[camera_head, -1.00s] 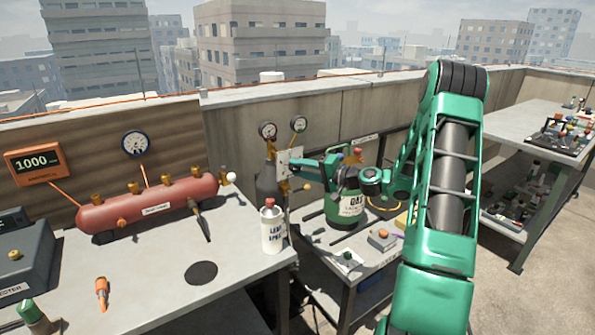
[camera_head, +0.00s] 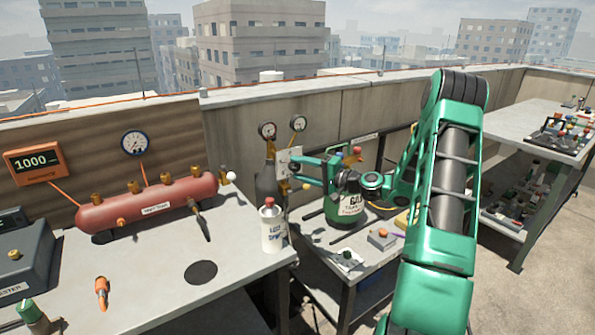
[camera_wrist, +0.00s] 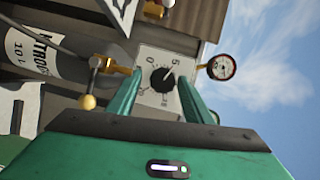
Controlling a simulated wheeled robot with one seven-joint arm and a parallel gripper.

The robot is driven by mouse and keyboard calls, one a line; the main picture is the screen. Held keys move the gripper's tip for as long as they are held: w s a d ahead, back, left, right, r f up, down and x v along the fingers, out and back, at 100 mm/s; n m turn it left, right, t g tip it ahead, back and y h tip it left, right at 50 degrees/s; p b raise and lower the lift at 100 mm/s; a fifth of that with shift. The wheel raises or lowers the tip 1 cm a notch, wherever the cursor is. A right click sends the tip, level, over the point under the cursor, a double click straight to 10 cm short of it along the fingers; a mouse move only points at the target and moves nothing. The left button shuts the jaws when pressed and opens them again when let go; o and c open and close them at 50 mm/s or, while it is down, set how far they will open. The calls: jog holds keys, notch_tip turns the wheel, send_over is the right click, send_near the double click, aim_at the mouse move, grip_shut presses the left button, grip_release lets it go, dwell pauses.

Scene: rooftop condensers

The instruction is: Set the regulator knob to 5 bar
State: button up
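The regulator knob (camera_wrist: 162,80) is black and round, on a pale plate (camera_wrist: 180,49) marked with a 0 and a 5. A light pointer mark on it seems to lean up and right, towards the 5; its exact setting is too small to read. My gripper (camera_wrist: 159,76) is open, with one green finger on each side of the knob and visible gaps between. I cannot tell how far in front of the knob the tips are.
A gauge (camera_wrist: 221,67) is right of the plate; a brass valve with a round yellow knob (camera_wrist: 88,102) is left, beside the nitrogen cylinder (camera_wrist: 35,55). A spray can (camera_head: 271,228) stands on the left bench.

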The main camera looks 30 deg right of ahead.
jog(key=shift+r, duration=0.1)
jog(key=v, duration=1)
jog(key=shift+s, duration=0.3)
jog(key=shift+d, duration=0.15)
